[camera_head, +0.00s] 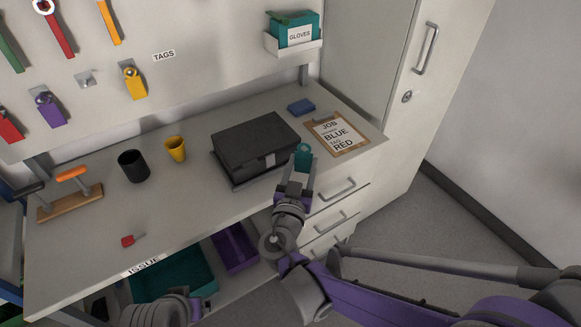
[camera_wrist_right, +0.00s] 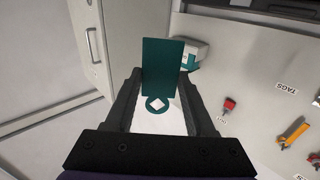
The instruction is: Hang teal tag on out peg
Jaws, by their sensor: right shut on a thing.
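My right gripper (camera_head: 303,168) is shut on the teal tag (camera_head: 304,155) and holds it up in front of the black case. In the right wrist view the teal tag (camera_wrist_right: 160,68) stands out flat between the fingertips (camera_wrist_right: 160,95), with its round holed end toward the palm. In that view a small red piece (camera_wrist_right: 229,104) hangs on the board beside a small label (camera_wrist_right: 222,121) that seems to read OUT; any peg there is too small to make out. My left gripper does not show.
An empty peg (camera_head: 85,79) sits on the board near a purple tag (camera_head: 49,110) and a yellow tag (camera_head: 135,83). A black case (camera_head: 255,140), a clipboard (camera_head: 338,134), a black cup (camera_head: 132,166) and a yellow cup (camera_head: 176,149) stand on the bench. A glove box (camera_head: 294,32) juts from the board.

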